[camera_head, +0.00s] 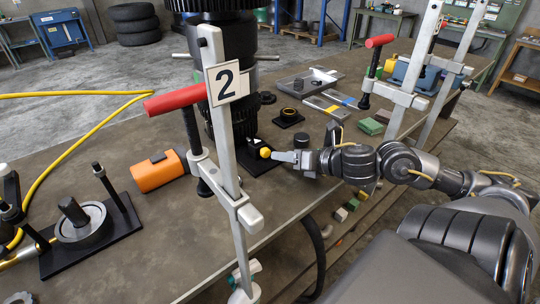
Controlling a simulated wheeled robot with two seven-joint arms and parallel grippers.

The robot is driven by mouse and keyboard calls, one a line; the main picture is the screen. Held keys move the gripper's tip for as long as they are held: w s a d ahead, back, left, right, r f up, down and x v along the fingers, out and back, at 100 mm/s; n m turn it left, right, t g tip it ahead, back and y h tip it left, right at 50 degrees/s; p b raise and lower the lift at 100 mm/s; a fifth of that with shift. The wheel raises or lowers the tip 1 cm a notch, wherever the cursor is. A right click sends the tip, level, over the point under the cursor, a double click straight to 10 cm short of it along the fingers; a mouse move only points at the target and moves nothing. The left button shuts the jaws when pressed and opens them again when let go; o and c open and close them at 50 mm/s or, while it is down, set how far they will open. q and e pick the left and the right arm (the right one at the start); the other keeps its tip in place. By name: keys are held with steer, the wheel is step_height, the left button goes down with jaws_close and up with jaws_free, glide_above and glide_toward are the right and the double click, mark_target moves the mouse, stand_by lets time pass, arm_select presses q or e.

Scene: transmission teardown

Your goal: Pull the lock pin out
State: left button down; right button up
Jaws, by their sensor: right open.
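A small yellow ball knob (265,152), which looks like the head of the lock pin, sits low beside the black base of the tall dark transmission (228,45). The pin's shaft is not clearly visible. My right gripper (276,156) comes in from the right with its pale fingers pointing left at the knob. It is open, with its fingertips just right of the knob; I cannot tell whether they touch it. My left gripper is not in view.
A clamp stand with a red handle (175,100) and number 2 sign (227,83) rises in front.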

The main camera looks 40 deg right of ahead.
mark_target(268, 153)
steer(key=x, duration=0.3)
steer(key=shift+w+a, duration=0.1)
steer(key=shift+w, duration=0.35)
steer(key=shift+p+x, duration=0.35)
steer(key=shift+x, duration=0.75)
steer(key=shift+f, duration=0.15)
steer(key=shift+s, duration=0.1)
jaws_close()
